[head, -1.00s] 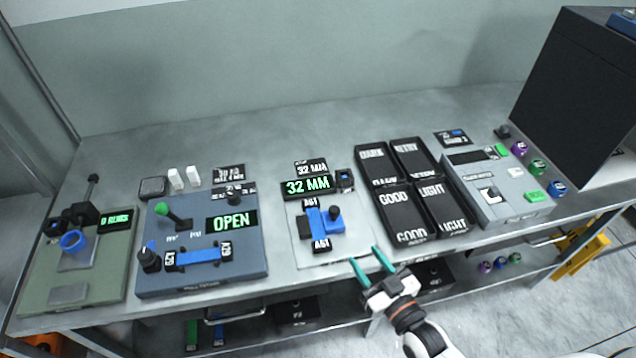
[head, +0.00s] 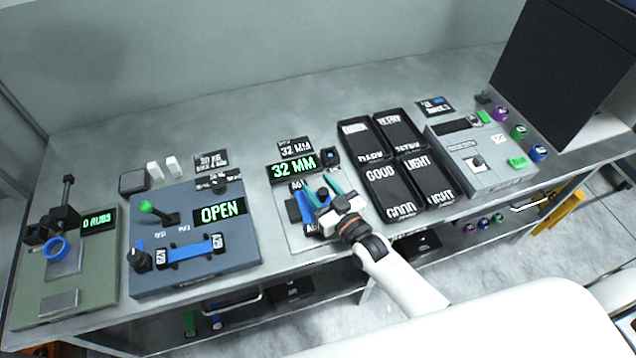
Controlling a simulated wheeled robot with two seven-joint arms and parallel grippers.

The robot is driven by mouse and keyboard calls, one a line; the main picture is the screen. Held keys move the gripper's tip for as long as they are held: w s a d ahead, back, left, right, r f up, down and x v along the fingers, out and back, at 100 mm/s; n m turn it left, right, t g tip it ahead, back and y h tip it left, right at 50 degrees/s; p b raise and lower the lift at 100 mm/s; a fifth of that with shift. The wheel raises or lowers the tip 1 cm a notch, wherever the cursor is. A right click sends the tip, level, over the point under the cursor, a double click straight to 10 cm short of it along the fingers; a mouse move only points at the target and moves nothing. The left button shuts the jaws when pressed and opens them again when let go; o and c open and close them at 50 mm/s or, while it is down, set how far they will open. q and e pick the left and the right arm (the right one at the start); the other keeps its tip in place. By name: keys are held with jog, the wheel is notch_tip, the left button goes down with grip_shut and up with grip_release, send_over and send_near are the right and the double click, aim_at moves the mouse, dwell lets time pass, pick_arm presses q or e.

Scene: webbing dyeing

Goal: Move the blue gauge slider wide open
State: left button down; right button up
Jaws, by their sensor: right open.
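The blue gauge slider (head: 307,208) sits on a pale plate (head: 291,238) at the middle of the bench, partly hidden by my right gripper. A small dark knob shows at it, between or just behind the fingers. The green-lit display (head: 293,168) behind the plate reads 32 MM. My right gripper (head: 322,189) is open, its two teal fingers over the slider and apart on either side of the knob. I cannot tell whether they touch it. My left gripper is not in view.
To the left is a blue panel (head: 185,277) with a green-knobbed lever, a blue bar and an OPEN display. To the right are several black labelled trays (head: 388,187) and a grey switch box (head: 490,180). A large dark box (head: 555,70) stands at the far right.

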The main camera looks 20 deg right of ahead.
jog(key=shift+w+a, duration=0.1)
jog(key=shift+w, duration=0.2)
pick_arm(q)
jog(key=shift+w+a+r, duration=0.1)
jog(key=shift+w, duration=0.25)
pick_arm(e)
jog(key=shift+w, duration=0.15)
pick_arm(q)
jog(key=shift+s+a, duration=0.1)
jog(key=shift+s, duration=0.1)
pick_arm(e)
grip_shut()
jog(key=shift+w+d, duration=0.1)
jog(key=shift+d, duration=2)
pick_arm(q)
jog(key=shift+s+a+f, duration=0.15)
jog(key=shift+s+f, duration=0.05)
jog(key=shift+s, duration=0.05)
